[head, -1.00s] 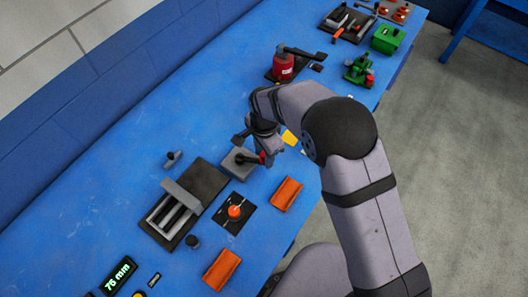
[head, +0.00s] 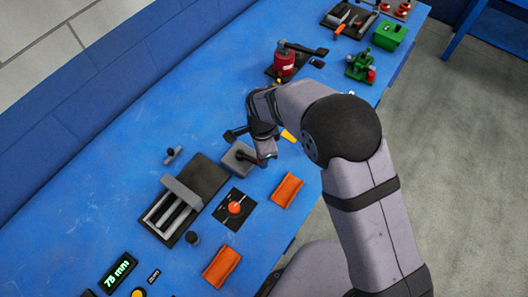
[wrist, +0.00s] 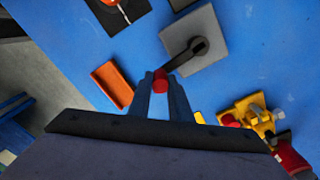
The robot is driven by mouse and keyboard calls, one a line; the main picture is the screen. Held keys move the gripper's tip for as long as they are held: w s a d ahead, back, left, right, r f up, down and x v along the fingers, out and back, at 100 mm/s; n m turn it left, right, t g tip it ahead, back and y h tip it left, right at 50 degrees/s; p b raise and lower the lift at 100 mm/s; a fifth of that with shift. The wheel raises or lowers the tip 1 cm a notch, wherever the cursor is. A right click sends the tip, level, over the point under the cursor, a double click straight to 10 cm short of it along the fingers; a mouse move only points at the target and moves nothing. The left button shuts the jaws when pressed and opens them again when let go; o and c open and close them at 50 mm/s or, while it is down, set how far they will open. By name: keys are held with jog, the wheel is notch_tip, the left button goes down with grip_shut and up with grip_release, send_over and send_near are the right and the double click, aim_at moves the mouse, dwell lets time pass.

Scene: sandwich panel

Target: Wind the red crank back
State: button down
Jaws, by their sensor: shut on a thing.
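The crank is a dark arm on a round black hub, mounted on a grey square box (head: 236,160); the box also shows in the wrist view (wrist: 208,40). Its red knob (wrist: 160,82) sits at the arm's near end. My gripper (wrist: 161,88) is shut on this red knob, with a finger on each side. In the head view my gripper (head: 267,158) is at the box's right side and hides the knob. A green display (head: 118,273) at the lower left seems to read 78 mm.
A black slide unit with a grey block (head: 183,190) lies left of the crank box. A panel with an orange knob (head: 235,208) and orange trays (head: 287,191) are nearby. A red cylinder with a lever (head: 284,62) and a green device (head: 361,66) stand farther back.

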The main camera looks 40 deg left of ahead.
jog(key=shift+s+m, duration=0.5)
jog(key=shift+m, duration=0.2)
jog(key=c, duration=1.6)
grip_release()
jog(key=shift+r+b, duration=1.3)
jog(key=shift+r, duration=2.4)
